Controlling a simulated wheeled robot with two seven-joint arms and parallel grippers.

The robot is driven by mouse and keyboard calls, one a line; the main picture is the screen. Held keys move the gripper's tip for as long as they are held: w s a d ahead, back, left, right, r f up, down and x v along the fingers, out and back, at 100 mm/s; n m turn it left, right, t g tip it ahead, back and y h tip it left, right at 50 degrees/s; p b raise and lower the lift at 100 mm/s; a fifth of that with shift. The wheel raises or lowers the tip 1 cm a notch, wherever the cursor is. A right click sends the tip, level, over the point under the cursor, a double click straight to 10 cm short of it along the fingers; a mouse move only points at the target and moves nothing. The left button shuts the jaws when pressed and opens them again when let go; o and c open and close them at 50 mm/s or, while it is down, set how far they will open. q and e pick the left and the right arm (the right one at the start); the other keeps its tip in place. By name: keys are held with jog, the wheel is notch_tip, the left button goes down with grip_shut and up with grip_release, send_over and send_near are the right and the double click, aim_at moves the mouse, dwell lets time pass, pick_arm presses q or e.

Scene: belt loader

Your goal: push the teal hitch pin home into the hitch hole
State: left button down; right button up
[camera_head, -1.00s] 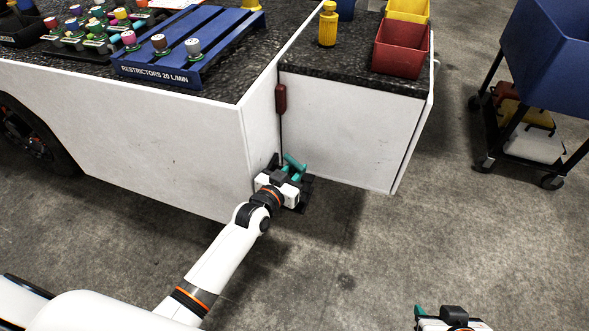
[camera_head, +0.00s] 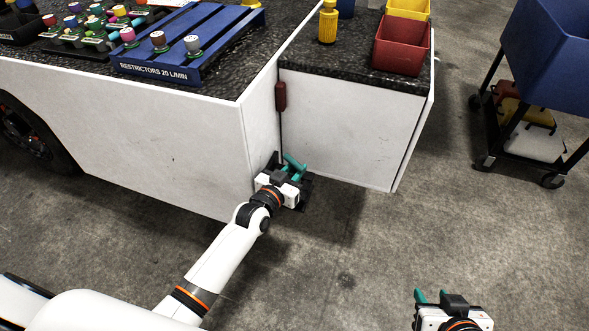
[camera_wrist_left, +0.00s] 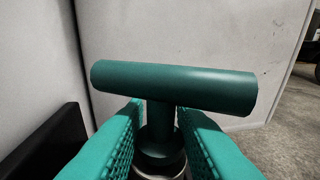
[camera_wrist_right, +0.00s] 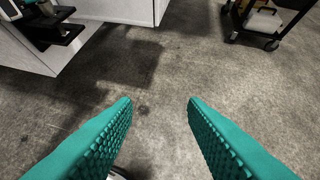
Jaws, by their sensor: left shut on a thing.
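The teal hitch pin (camera_wrist_left: 175,85) fills the middle of the left wrist view, its T-shaped crossbar nearly level and its stem running down between my fingers. My left gripper (camera_head: 294,165) is shut on the pin's stem, low at the inner corner of the white cabinets; it also shows in the left wrist view (camera_wrist_left: 160,130). A pale metal ring (camera_wrist_left: 158,168) shows around the lower stem. The hitch hole and the pin's lower end are hidden, so its depth cannot be told. My right gripper (camera_wrist_right: 160,102) is open and empty over bare floor.
White cabinet panels (camera_head: 345,130) stand behind and left of the left gripper. A dark red handle (camera_head: 280,96) hangs on a thin rod just above it. A black block (camera_wrist_left: 45,145) is close at left. A blue cart (camera_head: 545,60) stands at right. The floor between is clear.

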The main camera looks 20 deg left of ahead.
pick_arm(q)
jog(key=shift+f+b, duration=0.3)
jog(key=shift+f, duration=0.1)
pick_arm(e)
jog(key=shift+w+a+r+t, duration=0.2)
jog(key=shift+w+r+t, duration=0.2)
jog(key=shift+w, duration=0.1)
jog(key=shift+w+a+r+t, duration=0.15)
jog(key=shift+w+r+t, duration=0.15)
jog(key=shift+w+t, duration=0.15)
pick_arm(q)
jog(key=shift+s+f, duration=0.1)
jog(key=shift+f, duration=0.15)
pick_arm(e)
jog(key=shift+w+a+r+t+y, duration=0.1)
jog(key=shift+w+r+t+y, duration=0.15)
jog(key=shift+r+y, duration=0.05)
pick_arm(q)
jog(key=c, duration=1.2)
grip_release()
jog(key=shift+c, duration=0.2)
jog(key=shift+o, duration=0.6)
jog(key=shift+a+f, duration=0.1)
